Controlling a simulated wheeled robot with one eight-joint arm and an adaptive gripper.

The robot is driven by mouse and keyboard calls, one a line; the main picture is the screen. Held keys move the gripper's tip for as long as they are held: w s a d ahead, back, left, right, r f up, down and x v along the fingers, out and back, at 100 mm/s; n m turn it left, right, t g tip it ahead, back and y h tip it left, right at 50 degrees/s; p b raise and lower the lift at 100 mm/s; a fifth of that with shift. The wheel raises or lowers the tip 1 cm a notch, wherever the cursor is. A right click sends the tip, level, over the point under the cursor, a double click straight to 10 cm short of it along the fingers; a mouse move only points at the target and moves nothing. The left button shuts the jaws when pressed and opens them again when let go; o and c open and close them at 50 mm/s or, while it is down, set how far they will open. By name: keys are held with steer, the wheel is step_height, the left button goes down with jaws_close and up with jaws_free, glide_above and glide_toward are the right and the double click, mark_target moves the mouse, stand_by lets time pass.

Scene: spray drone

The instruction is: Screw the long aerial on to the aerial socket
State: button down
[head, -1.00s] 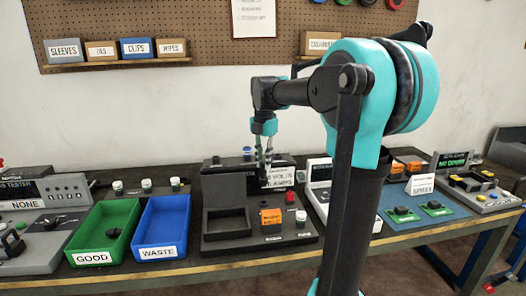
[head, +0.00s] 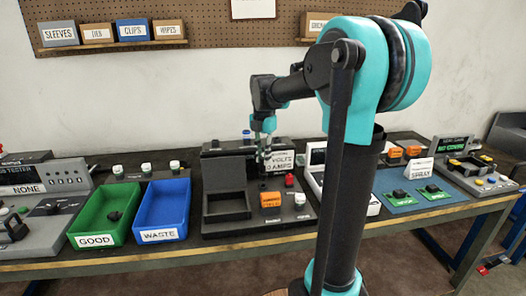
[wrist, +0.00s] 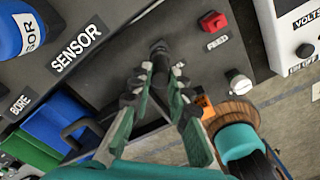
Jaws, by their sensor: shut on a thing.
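My gripper (head: 264,150) points down over the black bench fixture (head: 228,228). In the wrist view its two fingers (wrist: 161,75) are shut on a dark, round-topped piece (wrist: 160,52), seen nearly end on. I cannot tell from its visible part whether this is the long aerial. The fingers hide its lower part. I cannot make out the aerial socket, or whether the held piece touches the fixture.
A SENSOR label (wrist: 76,48), red button (wrist: 213,22) and white knob (wrist: 238,83) surround the gripper. An orange box (head: 271,200) stands close by. Green GOOD (head: 84,226) and blue WASTE (head: 152,222) trays are left, a blue mat (head: 408,208) right.

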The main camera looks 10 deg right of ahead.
steer(key=shift+f, duration=0.5)
steer(key=shift+f, duration=0.95)
stand_by(1.2)
steer(key=c, duration=1.4)
jaws_free()
steer(key=shift+o, duration=0.2)
step_height(320, 180, up, 12)
